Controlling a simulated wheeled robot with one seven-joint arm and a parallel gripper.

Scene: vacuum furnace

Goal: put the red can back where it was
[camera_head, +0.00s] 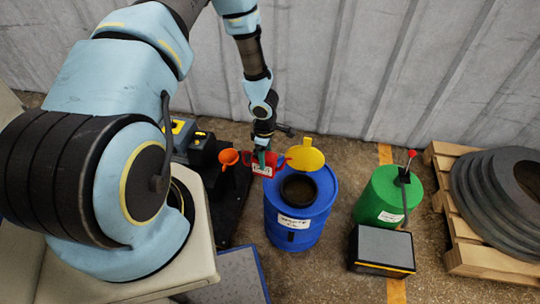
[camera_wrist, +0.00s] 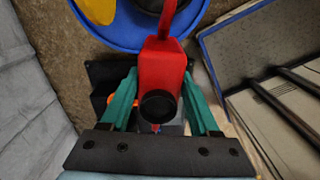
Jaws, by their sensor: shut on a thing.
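The red can (camera_head: 261,167) is held in my gripper (camera_head: 262,158), beside the upper left rim of the blue drum. In the wrist view the red can (camera_wrist: 164,70) shows between the two green fingers of my gripper (camera_wrist: 163,95), with its black round cap toward the camera and its red spout pointing to the drum. The fingers are shut on the can. A white label shows on the can's lower side in the head view. The can is off the floor. The frames do not show which spot it came from.
The open blue drum (camera_head: 293,237) has a yellow funnel lid (camera_head: 305,158) raised at its back. An orange funnel (camera_head: 229,157) is left of the can, by black equipment (camera_head: 228,208). A green drum (camera_head: 384,197), a grey-topped box (camera_head: 383,248) and a wooden pallet (camera_head: 470,243) stand right.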

